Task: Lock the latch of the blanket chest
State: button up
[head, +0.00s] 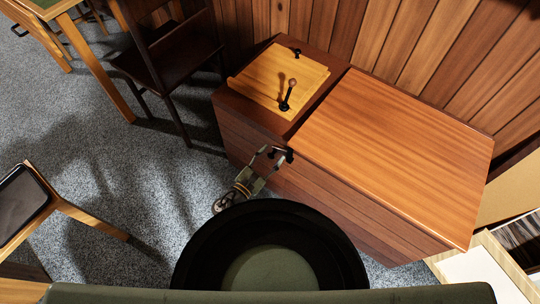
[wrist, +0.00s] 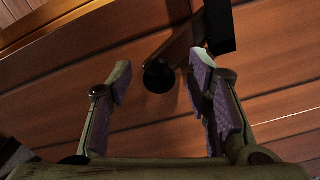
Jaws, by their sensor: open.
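The blanket chest (head: 390,150) is a reddish-brown wooden box with its broad lid lying shut. A black latch (head: 289,156) sits on its front face near the top edge, partly hidden by my gripper. In the wrist view the latch (wrist: 219,25) shows as a dark flat bar with a round black knob (wrist: 158,77). My gripper (head: 274,151) is at the chest's front, beside the latch. In the wrist view my gripper (wrist: 162,65) is open, with purple pads. The knob appears between the two fingers; I cannot tell whether the right fingertip touches the bar.
A yellow wooden board (head: 262,82) with a black lever (head: 287,96) lies on the chest's left top. A dark chair (head: 170,65) stands to the left. Open carpet (head: 110,165) lies between. A paneled wall is behind.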

grip_shut()
dwell(0.7)
